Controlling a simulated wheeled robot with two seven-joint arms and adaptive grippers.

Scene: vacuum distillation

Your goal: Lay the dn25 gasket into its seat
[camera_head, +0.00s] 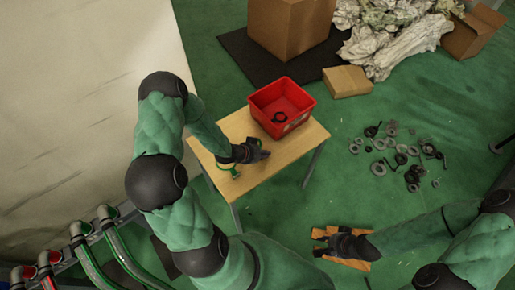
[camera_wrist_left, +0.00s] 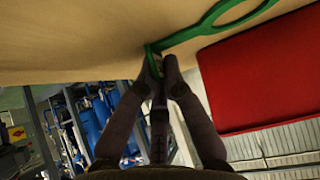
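A green ring with a flat strip and an upturned tab, seemingly the dn25 gasket (camera_wrist_left: 212,19), shows large in the left wrist view, over or against the pale wooden tabletop. My left gripper (camera_wrist_left: 160,66) has its dark fingers closed together on the tab. In the head view my left gripper (camera_head: 264,155) is low over the wooden table, beside the red bin.
The red bin (camera_head: 297,122) on the wooden table (camera_head: 290,152) holds a dark ring. Many grey rings and fittings (camera_head: 378,168) lie on the green floor to the right. Cardboard boxes (camera_head: 290,25) and crumpled sheeting (camera_head: 385,40) are at the back. Hoses run at lower left.

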